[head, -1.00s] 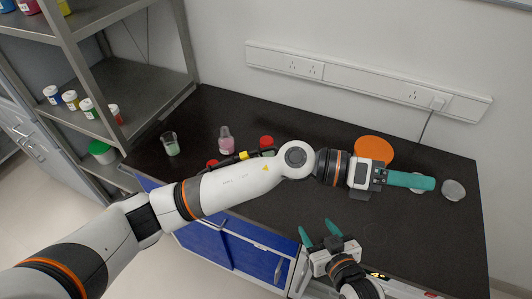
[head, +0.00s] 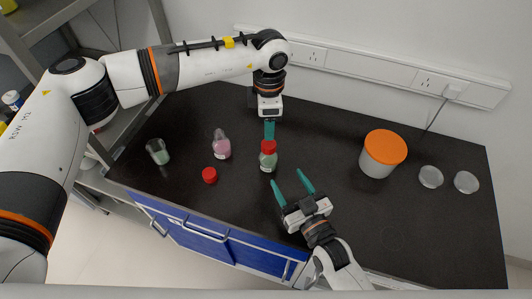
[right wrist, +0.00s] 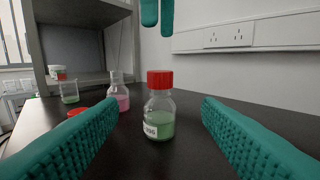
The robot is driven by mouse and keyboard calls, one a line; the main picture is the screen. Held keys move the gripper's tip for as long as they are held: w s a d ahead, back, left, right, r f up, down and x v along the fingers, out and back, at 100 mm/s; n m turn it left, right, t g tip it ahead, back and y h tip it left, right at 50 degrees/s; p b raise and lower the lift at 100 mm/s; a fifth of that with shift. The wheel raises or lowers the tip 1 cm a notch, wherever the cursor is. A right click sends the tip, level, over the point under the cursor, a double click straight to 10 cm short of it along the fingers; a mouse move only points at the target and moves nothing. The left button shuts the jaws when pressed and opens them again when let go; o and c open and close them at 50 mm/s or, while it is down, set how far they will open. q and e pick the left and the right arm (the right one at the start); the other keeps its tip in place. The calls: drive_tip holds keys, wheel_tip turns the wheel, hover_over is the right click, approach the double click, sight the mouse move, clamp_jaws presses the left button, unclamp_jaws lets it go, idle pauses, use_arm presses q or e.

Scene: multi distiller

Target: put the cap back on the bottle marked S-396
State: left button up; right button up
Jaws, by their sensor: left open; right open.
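A bottle of green liquid (head: 268,160) stands upright with a red cap on its neck. In the right wrist view this bottle (right wrist: 158,120) has a label partly turned away, and I cannot read it surely. An open bottle of pink liquid (head: 222,150) stands to its left; its label is too small to read. A loose red cap (head: 210,175) lies on the bench in front of the pink bottle. My left gripper (head: 269,130) points down, open and empty, just behind the green bottle. My right gripper (head: 288,178) is open and empty in front of the green bottle, fingers toward it.
A beaker with pale green liquid (head: 158,152) stands at the left. A white tub with an orange lid (head: 386,147) and two clear dishes (head: 431,177) (head: 466,182) are on the right. The black bench (head: 330,150) is clear between. A metal shelf is at the left.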

sight(272, 154)
drive_tip(key=shift+s, duration=0.15)
drive_tip(key=x, duration=1.2)
clamp_jaws()
